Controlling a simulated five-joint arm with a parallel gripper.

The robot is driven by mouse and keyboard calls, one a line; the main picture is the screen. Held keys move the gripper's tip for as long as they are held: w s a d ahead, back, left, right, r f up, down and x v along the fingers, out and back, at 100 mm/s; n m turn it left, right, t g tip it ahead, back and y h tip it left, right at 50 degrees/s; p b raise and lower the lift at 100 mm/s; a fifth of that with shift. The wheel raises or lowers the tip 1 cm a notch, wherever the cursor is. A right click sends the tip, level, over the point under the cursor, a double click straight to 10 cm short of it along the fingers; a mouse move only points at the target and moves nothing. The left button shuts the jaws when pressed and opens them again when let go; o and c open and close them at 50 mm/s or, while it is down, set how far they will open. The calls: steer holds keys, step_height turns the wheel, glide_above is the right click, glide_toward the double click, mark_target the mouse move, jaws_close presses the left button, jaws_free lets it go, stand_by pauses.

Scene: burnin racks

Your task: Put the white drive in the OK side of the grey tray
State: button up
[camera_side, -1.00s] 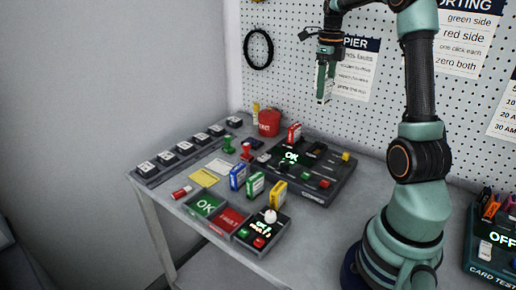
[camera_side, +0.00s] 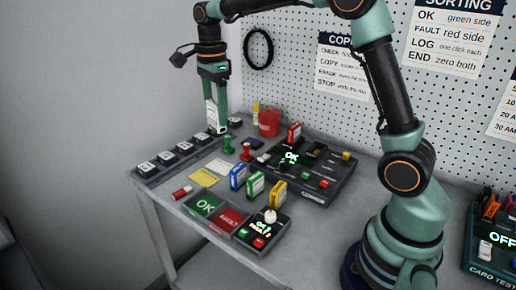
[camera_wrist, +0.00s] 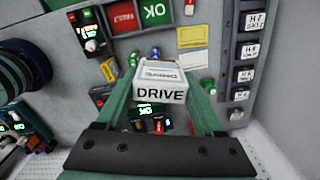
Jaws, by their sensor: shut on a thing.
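My gripper (camera_side: 213,108) is shut on the white drive (camera_side: 210,118), which it holds upright between its fingers. In the side view the drive appears in front of the back end of the row of dark bays; I cannot tell whether it touches them. In the wrist view the white drive (camera_wrist: 161,82) shows its "DRIVE" label between the fingers. The grey tray (camera_side: 217,212) lies at the table's front edge, with its green OK side (camera_side: 204,205) on the left and red FAULT side (camera_side: 231,218) on the right. Both sides look empty.
A row of dark labelled bays (camera_side: 165,158) runs along the left edge. A button box (camera_side: 264,231) adjoins the tray. Blue (camera_side: 238,176), green (camera_side: 254,184) and yellow (camera_side: 278,193) boxes stand behind it. Green and red stamps, a red tub (camera_side: 269,122) and a copier (camera_side: 318,180) are farther back.

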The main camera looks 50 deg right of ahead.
steer(key=a+n, duration=0.3)
steer(key=a, duration=0.4)
glide_above(205, 206)
step_height(205, 206, down, 21)
steer(key=shift+r, duration=0.2)
steer(key=shift+f, duration=0.1)
steer(key=o, duration=1.4)
